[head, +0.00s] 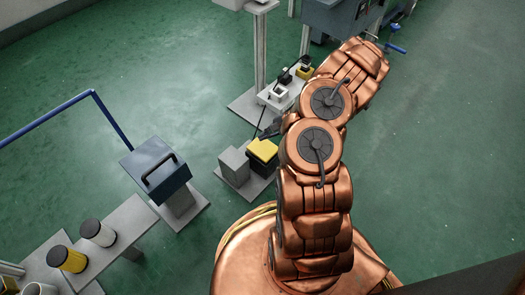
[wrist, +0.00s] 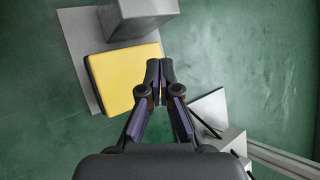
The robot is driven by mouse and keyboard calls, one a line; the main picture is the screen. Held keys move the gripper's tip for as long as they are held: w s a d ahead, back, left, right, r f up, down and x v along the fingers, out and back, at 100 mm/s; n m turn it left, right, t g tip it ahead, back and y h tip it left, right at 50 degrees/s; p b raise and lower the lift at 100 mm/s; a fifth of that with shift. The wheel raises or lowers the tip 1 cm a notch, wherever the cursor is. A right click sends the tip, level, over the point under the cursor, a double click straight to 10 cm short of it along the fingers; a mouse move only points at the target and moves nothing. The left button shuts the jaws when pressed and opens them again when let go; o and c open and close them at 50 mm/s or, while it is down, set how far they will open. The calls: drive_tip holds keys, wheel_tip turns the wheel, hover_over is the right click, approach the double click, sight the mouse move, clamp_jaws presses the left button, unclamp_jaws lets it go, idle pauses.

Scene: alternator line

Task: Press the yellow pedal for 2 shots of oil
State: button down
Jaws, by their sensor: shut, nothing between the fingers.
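The yellow pedal (head: 263,151) has a yellow top on a dark body and sits on a grey floor plate, beside a grey block (head: 234,165). In the wrist view the pedal (wrist: 122,78) lies left of my gripper (wrist: 160,66). My gripper is shut and empty, its fingertips over the pedal's right edge in the picture. I cannot tell the height gap between the tips and the pedal.
A dark blue box with a handle (head: 157,169) stands left of the pedal. A bench (head: 122,222) holds two canisters. Green floor is clear at right.

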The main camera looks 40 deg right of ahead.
sight(260, 148)
drive_tip(key=shift+f+b, duration=1.1)
drive_tip(key=shift+f, duration=1.05)
drive_tip(key=shift+f, duration=0.1)
drive_tip(key=shift+f, duration=0.35)
drive_tip(key=shift+f+b, duration=0.7)
drive_tip(key=shift+f, duration=0.1)
idle(0.8)
drive_tip(key=shift+r, duration=0.1)
drive_tip(key=shift+r+p, duration=0.95)
drive_tip(key=shift+r, duration=0.2)
drive_tip(key=shift+r, duration=0.1)
drive_tip(key=shift+r+p, duration=2)
drive_tip(key=shift+r, duration=0.4)
